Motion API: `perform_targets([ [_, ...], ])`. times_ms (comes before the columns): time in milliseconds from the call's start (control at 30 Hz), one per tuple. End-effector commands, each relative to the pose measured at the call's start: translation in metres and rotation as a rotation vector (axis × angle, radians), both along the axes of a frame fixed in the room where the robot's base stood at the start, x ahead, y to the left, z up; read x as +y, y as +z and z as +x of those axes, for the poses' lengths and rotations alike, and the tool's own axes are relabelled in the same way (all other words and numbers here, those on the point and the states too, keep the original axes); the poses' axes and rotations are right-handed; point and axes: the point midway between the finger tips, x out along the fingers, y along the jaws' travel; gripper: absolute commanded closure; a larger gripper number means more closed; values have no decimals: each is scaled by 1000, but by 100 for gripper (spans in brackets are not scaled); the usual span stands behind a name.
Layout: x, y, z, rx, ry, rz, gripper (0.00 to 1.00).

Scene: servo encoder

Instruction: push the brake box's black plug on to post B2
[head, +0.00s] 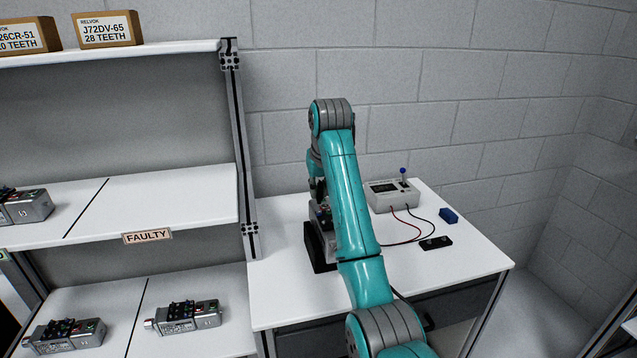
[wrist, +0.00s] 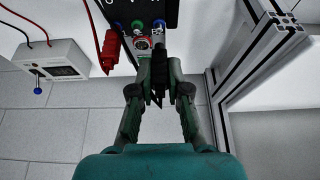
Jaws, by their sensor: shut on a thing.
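The brake box (head: 392,195) is a pale box with a dark display and a blue-knobbed lever, at the back of the table. It also shows at the left of the wrist view (wrist: 50,72). My gripper (wrist: 157,64) is shut on the black plug (wrist: 157,82), which sits between the fingers and tilts slightly. Its upper end is close to the blue-ringed post (wrist: 158,24) on the motor unit; I cannot tell whether they touch. A green post (wrist: 137,25) and a round red-and-white connector (wrist: 142,43) are beside it. The post labels are not legible.
A red plug (wrist: 110,50) with a red lead hangs left of the fingers. A black stand (head: 316,250) holds the motor unit, partly behind my arm. A shelf rack (head: 240,150) stands close at left.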

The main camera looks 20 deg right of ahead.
Motion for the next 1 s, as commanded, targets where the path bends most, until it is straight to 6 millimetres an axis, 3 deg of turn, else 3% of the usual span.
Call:
perform_targets([
  [500, 0, -27, 4, -1, 0, 0, 100],
  [1000, 0, -30, 4, -1, 0, 0, 100],
])
